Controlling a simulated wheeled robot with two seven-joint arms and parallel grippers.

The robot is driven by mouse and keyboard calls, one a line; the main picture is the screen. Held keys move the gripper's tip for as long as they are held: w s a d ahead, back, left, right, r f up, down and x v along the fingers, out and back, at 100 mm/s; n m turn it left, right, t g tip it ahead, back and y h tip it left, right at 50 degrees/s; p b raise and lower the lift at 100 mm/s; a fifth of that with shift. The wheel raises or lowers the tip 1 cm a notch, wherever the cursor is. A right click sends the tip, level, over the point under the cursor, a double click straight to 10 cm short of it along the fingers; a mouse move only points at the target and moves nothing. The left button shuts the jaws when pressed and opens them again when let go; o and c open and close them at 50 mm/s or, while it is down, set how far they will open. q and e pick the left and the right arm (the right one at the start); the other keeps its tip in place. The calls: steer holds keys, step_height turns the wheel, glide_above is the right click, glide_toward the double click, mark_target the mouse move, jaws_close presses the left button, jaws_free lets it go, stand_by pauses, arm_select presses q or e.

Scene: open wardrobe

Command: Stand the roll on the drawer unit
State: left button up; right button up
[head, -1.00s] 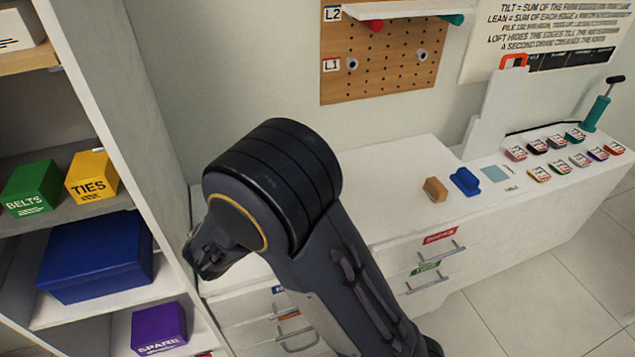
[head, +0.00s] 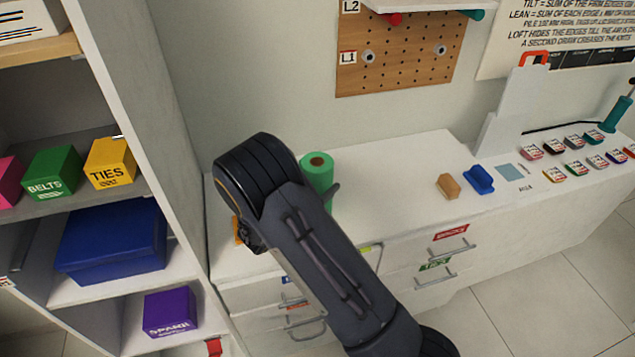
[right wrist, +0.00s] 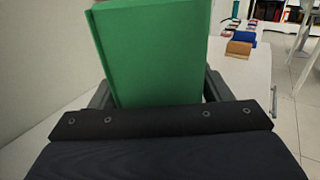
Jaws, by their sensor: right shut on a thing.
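The green roll (head: 316,172) stands upright in the head view, its brown core hole facing up, just behind my right arm. It is over the back left of the white drawer unit (head: 385,165). My right gripper is shut on the roll; one dark finger shows beside it in the head view, and in the right wrist view the gripper (right wrist: 160,90) has a finger on each side of the green roll (right wrist: 155,55). The roll's lower end is hidden, so I cannot tell whether it touches the top. My left gripper is not in view.
A tan block (head: 448,186) and a blue block (head: 478,179) lie on the unit to the right, with bare top between them and the roll. An orange thing (head: 238,230) shows partly behind my arm. A shelf with a blue box (head: 112,245) stands at left.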

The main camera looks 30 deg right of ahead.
steer(key=shift+f, duration=0.15)
steer(key=o, duration=1.2)
steer(key=shift+c, duration=0.2)
steer(key=shift+r, duration=0.2)
steer(key=b+v, duration=0.2)
steer(key=v, duration=1)
steer(key=shift+s+a, duration=0.1)
